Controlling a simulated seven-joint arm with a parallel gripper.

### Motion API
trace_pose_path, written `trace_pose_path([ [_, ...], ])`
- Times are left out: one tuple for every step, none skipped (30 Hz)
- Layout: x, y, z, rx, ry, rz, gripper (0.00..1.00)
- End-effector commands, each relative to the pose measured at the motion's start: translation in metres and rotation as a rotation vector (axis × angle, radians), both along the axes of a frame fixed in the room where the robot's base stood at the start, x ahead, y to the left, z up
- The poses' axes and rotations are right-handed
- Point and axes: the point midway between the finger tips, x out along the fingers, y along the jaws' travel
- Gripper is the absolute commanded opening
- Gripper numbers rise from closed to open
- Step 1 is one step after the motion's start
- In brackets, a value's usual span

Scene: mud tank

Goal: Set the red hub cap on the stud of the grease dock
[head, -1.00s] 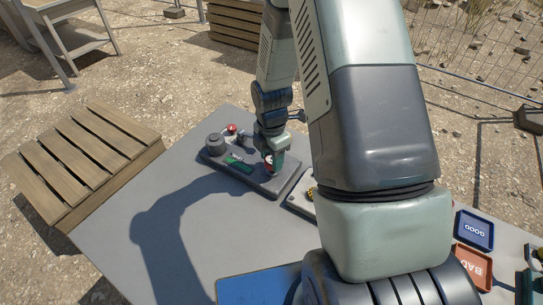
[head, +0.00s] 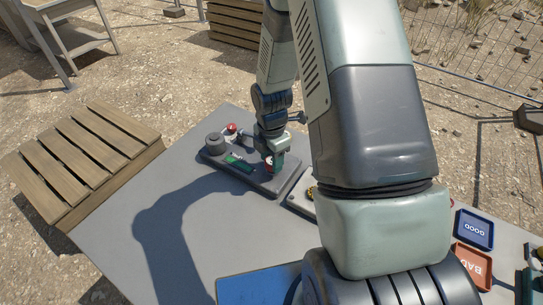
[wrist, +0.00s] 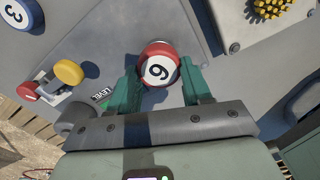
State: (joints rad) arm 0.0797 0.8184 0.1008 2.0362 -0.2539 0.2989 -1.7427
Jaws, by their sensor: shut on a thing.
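The red hub cap (wrist: 158,66) has a white face with a dark 6 or 9. My gripper (wrist: 160,82) is shut on it, with one green finger on each side. In the head view my gripper (head: 274,164) is low over the right-hand end of the dark grey dock plate (head: 262,181), with the red cap (head: 268,163) at its fingertips. The dock plate (wrist: 150,20) also lies under the cap in the wrist view. I see no stud; the cap and fingers may hide it. I cannot tell whether the cap touches the plate.
A red and yellow fitting (wrist: 68,72) and a dark knob (head: 215,143) stand at the dock's other end. Blue GOOD (head: 474,230) and red BAD (head: 472,263) trays lie right.

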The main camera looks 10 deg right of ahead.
Motion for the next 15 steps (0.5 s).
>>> trace_pose_path([
  [0.0001,0.0000,-0.0011,0.000,0.000,0.000,0.19],
  [0.0001,0.0000,-0.0017,0.000,0.000,0.000,0.19],
  [0.0001,0.0000,-0.0024,0.000,0.000,0.000,0.19],
  [0.0002,0.0001,-0.0030,0.000,0.000,0.000,0.19],
  [0.0002,0.0000,-0.0035,0.000,0.000,0.000,0.19],
  [0.0002,0.0000,-0.0043,0.000,0.000,0.000,0.19],
  [0.0003,0.0000,-0.0049,0.000,-0.001,0.000,0.19],
  [0.0003,0.0000,-0.0055,0.000,-0.001,0.000,0.19],
  [0.0003,0.0000,-0.0063,0.000,-0.001,0.000,0.19],
  [0.0004,0.0001,-0.0069,0.000,-0.001,-0.001,0.19],
  [0.0004,0.0001,-0.0076,0.000,-0.001,-0.001,0.19],
  [0.0003,0.0001,-0.0084,0.000,-0.001,-0.001,0.19],
  [0.0003,0.0001,-0.0091,0.000,-0.001,-0.001,0.19],
  [0.0003,0.0001,-0.0097,0.000,-0.001,-0.001,0.19],
  [0.0003,0.0001,-0.0105,0.000,-0.001,-0.001,0.19],
])
